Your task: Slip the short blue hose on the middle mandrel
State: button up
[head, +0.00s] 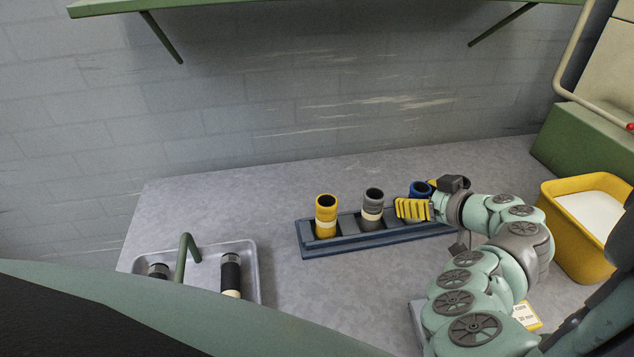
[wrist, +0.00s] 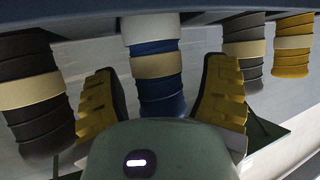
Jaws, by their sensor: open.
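The blue hose (head: 420,188) stands in the dark blue rack (head: 345,243), right of the grey one, with my gripper in front of it. In the wrist view the blue hose (wrist: 157,94), with a cream band, is between the two yellow fingers. My gripper (wrist: 165,95) is open, with a finger on either side and a visible gap on the right. My body hides the tray's near part.
A yellow hose (head: 326,215) and a grey hose (head: 372,204) stand in the rack. A dark hose (wrist: 35,95) is beside my left finger in the wrist view. A green hooked bar (head: 184,258) rises from the tray. A yellow bin (head: 575,240) stands at the right.

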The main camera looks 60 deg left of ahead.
jog(key=p+v, duration=0.1)
jog(key=v, duration=0.8)
jog(key=shift+d+r, duration=0.2)
jog(key=shift+d, duration=0.15)
